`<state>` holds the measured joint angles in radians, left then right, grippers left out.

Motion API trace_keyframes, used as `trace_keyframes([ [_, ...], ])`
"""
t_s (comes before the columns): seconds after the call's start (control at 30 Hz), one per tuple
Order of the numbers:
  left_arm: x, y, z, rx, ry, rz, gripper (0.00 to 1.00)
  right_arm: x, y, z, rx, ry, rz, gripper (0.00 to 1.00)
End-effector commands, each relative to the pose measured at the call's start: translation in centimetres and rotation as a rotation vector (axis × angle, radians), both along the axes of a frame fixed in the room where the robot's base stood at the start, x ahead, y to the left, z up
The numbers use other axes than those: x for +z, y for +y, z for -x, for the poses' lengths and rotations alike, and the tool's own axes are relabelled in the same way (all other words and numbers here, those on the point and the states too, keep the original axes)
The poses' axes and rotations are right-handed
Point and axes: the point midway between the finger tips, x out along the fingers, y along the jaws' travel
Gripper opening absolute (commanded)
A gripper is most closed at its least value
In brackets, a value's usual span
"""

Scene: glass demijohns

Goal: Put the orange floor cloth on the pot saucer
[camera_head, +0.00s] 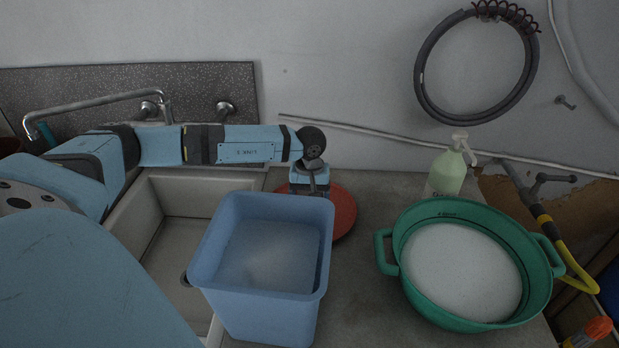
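A round reddish-orange pot saucer (344,214) lies on the grey counter behind the blue tub, which hides its front left part. My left arm reaches in from the left over the sink, and my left gripper (310,188) points down at the saucer's far left part. Its fingertips are hidden behind the tub's rim, so I cannot see whether they are open or hold anything. I cannot make out the orange floor cloth. My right gripper is not in view.
A blue tub (212,262) with whitish contents stands in front of the saucer, beside the sink (150,215). A green basin (420,305) with white contents and a pale green pump bottle (446,174) stand right. Bare counter (365,290) lies between tub and basin.

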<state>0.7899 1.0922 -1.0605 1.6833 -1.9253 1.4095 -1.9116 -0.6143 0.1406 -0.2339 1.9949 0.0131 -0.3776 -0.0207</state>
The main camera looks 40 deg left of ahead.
Motion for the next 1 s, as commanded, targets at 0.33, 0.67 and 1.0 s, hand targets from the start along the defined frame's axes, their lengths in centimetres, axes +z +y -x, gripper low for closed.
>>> trace_keyframes([
  [0.33,-4.1,0.0,0.1,0.0,0.003,0.0,0.6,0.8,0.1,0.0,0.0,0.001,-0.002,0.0],
  [0.67,-4.6,0.0,0.0,0.0,0.001,-0.001,0.6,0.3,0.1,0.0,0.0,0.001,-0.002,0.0],
  [1.0,-4.6,0.0,0.0,0.0,0.001,-0.001,1.0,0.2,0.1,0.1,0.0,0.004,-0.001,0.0],
])
